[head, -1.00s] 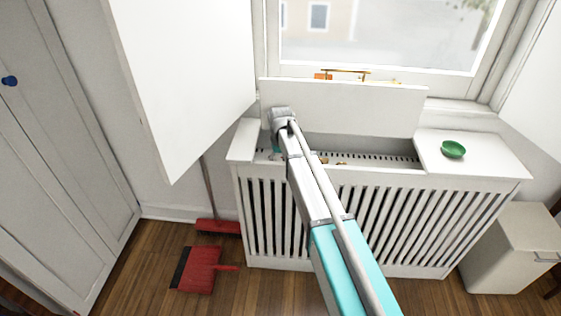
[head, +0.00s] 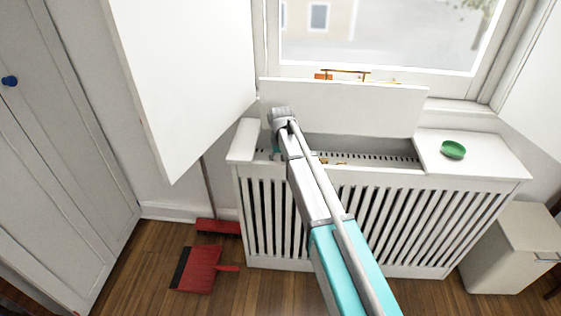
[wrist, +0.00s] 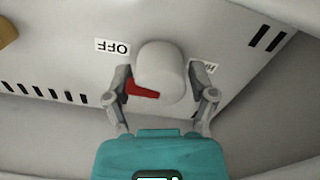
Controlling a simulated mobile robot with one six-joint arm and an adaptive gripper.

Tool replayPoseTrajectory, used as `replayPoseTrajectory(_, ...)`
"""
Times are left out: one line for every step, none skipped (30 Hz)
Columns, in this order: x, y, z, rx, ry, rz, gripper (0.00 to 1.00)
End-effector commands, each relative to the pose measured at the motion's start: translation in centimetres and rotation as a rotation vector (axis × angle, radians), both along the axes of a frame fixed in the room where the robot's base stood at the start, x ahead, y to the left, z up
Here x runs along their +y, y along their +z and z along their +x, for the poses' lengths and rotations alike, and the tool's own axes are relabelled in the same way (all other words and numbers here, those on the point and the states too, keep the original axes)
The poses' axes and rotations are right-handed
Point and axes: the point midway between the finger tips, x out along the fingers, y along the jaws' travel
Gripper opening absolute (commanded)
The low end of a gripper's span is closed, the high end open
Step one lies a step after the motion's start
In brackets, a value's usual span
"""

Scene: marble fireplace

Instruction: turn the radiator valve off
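The radiator valve knob (wrist: 162,70) is white with a red pointer (wrist: 142,90). It shows in the wrist view on a pale slotted panel. Its pointer faces left in that view, below the OFF label (wrist: 112,47). A second label (wrist: 209,68) at right is partly hidden by a finger. My gripper (wrist: 162,85) has one finger on each side of the knob, very close to it. Whether both fingers press on it cannot be told. In the head view my gripper (head: 276,150) reaches into the opening of the radiator cover (head: 330,215), and the knob is hidden there.
A raised white lid panel (head: 345,105) stands behind the opening. A green bowl (head: 453,150) sits on the cover's right top. A white door panel (head: 190,80) hangs at left. A red dustpan (head: 197,270) and broom (head: 218,227) are on the floor; a bin (head: 515,250) stands right.

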Motion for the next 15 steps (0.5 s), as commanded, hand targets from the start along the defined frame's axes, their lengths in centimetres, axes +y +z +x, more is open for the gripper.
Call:
replayPoseTrajectory(0.00,0.00,0.00,0.000,0.000,0.000,0.92)
replayPoseTrajectory(0.00,0.00,0.00,0.000,0.001,0.000,0.93)
replayPoseTrajectory(0.00,0.00,0.00,0.000,0.001,0.000,0.93)
replayPoseTrajectory(0.00,0.00,0.00,0.000,0.001,0.000,0.93)
replayPoseTrajectory(0.00,0.01,0.00,0.000,0.001,0.000,0.93)
replayPoseTrajectory(0.00,0.01,0.00,0.000,0.001,0.000,0.93)
replayPoseTrajectory(0.00,0.01,0.00,0.000,0.001,0.000,0.93)
replayPoseTrajectory(0.00,0.01,0.00,0.000,0.001,0.000,0.93)
replayPoseTrajectory(0.00,0.01,0.00,0.000,0.001,0.000,0.93)
replayPoseTrajectory(0.00,0.01,0.00,0.000,0.001,0.000,0.93)
replayPoseTrajectory(0.00,0.01,0.00,0.000,0.001,0.000,0.93)
replayPoseTrajectory(0.00,0.01,0.01,0.000,0.002,0.000,0.93)
replayPoseTrajectory(0.00,0.01,0.01,0.000,0.002,0.000,0.93)
replayPoseTrajectory(0.00,0.01,0.01,0.000,0.003,0.000,0.93)
replayPoseTrajectory(0.00,0.01,0.01,0.000,0.005,0.000,0.93)
